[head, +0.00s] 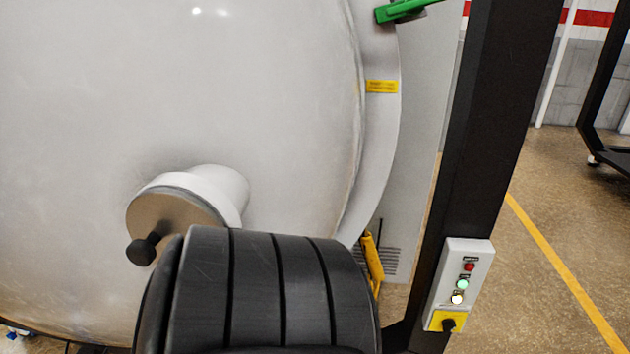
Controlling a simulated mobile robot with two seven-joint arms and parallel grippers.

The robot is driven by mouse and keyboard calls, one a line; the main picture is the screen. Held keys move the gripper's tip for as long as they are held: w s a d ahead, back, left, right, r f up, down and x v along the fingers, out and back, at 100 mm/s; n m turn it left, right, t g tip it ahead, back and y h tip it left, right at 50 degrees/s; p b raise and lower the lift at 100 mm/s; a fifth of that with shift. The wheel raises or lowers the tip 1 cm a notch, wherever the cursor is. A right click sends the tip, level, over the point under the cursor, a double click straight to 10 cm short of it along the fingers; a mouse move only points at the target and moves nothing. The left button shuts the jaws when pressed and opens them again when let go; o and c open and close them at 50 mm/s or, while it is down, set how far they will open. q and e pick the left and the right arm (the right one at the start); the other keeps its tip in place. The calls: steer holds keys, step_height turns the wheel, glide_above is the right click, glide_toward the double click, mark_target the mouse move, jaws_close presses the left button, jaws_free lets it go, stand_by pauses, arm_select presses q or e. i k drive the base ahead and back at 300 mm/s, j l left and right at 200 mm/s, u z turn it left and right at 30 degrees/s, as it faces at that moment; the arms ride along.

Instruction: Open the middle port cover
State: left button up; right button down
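A port (222,187) sticks out of the large pale furnace door as a short white cylinder. Its round metal cover (168,212) is on its front end and looks shut. A black knob (142,250) stands out from the cover's lower left edge. No other port shows, so I cannot tell from this view alone whether this is the middle one. A black ribbed part of my own arm fills the bottom middle, just right of and below the port, and hides the door behind it. Neither of my grippers is in view.
The rounded furnace door (180,90) fills the left. A green handle (402,10) sits at its upper right rim. A dark post (490,140) carries a control box (460,280) with lights and a black switch on yellow. Open floor (560,210) lies to the right.

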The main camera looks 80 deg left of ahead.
mark_target(156, 215)
steer(key=u, duration=0.45)
steer(key=k+u, duration=0.1)
steer(key=u, duration=0.4)
steer(key=k+u, duration=0.1)
steer(key=u, duration=0.85)
steer(key=k+j+u, duration=0.1)
steer(key=u, duration=0.35)
steer(key=j+u, duration=0.1)
steer(key=u, duration=0.35)
